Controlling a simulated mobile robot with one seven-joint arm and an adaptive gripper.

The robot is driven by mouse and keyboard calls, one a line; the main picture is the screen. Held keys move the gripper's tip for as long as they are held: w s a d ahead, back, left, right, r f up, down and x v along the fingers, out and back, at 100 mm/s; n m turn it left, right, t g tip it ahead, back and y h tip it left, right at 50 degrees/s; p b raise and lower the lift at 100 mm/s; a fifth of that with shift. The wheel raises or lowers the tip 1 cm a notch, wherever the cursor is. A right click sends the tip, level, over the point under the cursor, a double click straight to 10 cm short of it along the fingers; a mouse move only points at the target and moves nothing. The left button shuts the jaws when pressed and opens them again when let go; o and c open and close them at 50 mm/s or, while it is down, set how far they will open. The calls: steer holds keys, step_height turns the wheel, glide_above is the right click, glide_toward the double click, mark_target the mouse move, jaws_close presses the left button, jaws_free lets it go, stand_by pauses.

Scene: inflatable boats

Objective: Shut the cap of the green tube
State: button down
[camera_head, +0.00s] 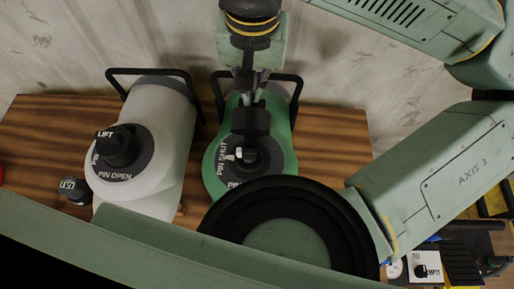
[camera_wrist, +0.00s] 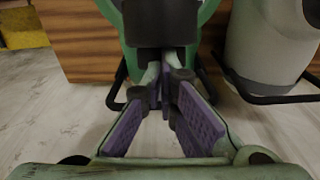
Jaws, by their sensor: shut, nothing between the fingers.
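The green tube (camera_head: 287,130) stands on the wooden bench with a dark valve plate marked PIN SHUT (camera_head: 225,171) on its top. A black cap-like piece (camera_head: 250,121) stands above the valve's far side; whether it is seated cannot be told. My gripper (camera_head: 251,92) reaches in from the far side, shut and empty, its fingertips close beside that black piece. In the wrist view, the purple-padded fingers of my gripper (camera_wrist: 165,75) come together just below a dark block (camera_wrist: 160,24) in front of the green tube (camera_wrist: 206,10). Contact is unclear.
A grey tube (camera_head: 172,120) marked PIN OPEN stands to the left, with a loose black cap (camera_head: 75,189) beside it. Black handle frames rise behind both tubes. The wooden bench (camera_head: 45,135) is bare at far left. Labelled equipment (camera_head: 427,267) sits at lower right.

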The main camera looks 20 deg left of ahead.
mark_target(247, 124)
steer(key=shift+n+g, duration=0.3)
steer(key=shift+g, duration=0.2)
steer(key=s, duration=0.1)
steer(key=s+f, duration=0.1)
steer(key=s, duration=0.1)
steer(key=s+d, duration=0.1)
steer(key=shift+s+f+p, duration=0.15)
steer(key=shift+s+p, duration=0.2)
steer(key=shift+s+f, duration=0.1)
steer(key=shift+s, duration=0.5)
steer(key=shift+s+f, duration=0.1)
steer(key=shift+f, duration=0.05)
steer(key=c, duration=2.3)
jaws_free()
steer(key=shift+w+a+f, duration=0.2)
steer(key=shift+w+f, duration=0.05)
steer(key=shift+s+d+b, duration=0.3)
steer(key=shift+s+b, duration=0.35)
steer(key=shift+c, duration=0.4)
steer(key=shift+s+d+f+h+b, duration=0.15)
steer(key=shift+s+f+h+b, duration=0.15)
steer(key=shift+b, duration=0.35)
jaws_close()
steer(key=shift+s+r, duration=0.15)
